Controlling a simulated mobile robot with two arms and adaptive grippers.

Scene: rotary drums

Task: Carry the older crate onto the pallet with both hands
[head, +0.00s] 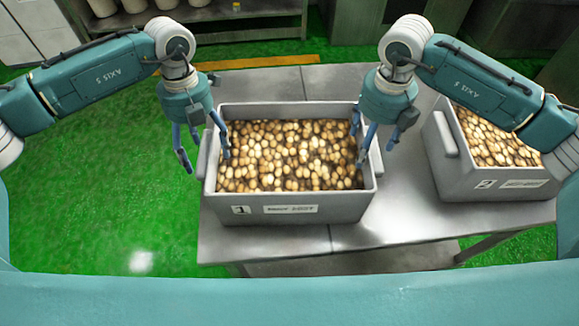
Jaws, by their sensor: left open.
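A grey crate labelled 1 (292,212) stands on the metal table, filled with round tan-brown pieces. A similar crate labelled 2 (487,187) stands to its right, partly covered by my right arm. The small text on both labels is unreadable, so I cannot tell which is older. My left gripper (205,158) is open above the left end of crate 1, one finger outside the wall and one over the contents. My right gripper (373,145) is at crate 1's right end, fingers spread apart around the rim near the handle. No pallet is identifiable.
The metal table (285,243) has bare surface in front of crate 1 and between the crates. Green floor (90,200) is open on the left. A yellow floor line (255,62) and shelving with white containers (165,4) are behind.

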